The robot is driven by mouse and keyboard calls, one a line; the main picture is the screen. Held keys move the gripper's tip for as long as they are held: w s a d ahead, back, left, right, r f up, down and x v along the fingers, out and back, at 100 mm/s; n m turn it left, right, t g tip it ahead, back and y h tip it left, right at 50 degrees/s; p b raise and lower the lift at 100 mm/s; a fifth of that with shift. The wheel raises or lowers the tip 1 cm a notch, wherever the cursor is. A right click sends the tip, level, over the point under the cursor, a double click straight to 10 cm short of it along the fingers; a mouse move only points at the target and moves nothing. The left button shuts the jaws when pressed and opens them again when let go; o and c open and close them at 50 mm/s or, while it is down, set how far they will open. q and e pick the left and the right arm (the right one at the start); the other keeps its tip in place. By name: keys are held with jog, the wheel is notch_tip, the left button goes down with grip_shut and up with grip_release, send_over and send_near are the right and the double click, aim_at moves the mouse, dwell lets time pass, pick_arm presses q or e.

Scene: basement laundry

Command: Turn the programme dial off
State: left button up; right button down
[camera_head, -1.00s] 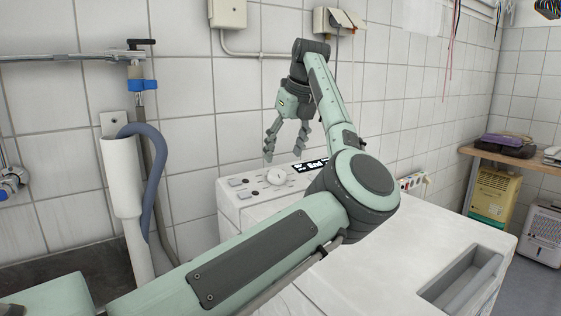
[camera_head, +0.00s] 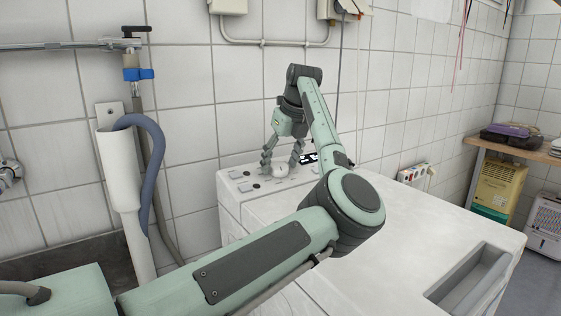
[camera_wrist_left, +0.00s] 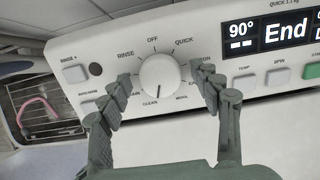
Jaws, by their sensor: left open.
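The white programme dial (camera_head: 281,170) is on the washing machine's sloped control panel. In the left wrist view the round dial (camera_wrist_left: 160,76) sits centred, ringed by labels including OFF at the top, RINSE upper left and QUICK upper right. Its dark pointer mark is at the lower edge, near CLEAN and away from OFF. My left gripper (camera_head: 280,164) is open, pointing down, with one finger on each side of the dial. In the wrist view the left gripper (camera_wrist_left: 161,73) shows gaps between both fingertips and the dial. My right gripper is not in view.
The display (camera_wrist_left: 270,32) reads 90° and End, right of the dial. Push buttons (camera_wrist_left: 76,74) flank the dial. The white machine top (camera_head: 420,215) is mostly clear, with a recessed grey tray (camera_head: 468,280) at front right. A tiled wall stands behind.

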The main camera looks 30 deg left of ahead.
pick_arm(q)
jog(key=shift+c, duration=0.4)
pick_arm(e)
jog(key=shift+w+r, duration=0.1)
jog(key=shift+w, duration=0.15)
pick_arm(q)
jog(key=shift+c, duration=1.3)
jog(key=c, duration=0.8)
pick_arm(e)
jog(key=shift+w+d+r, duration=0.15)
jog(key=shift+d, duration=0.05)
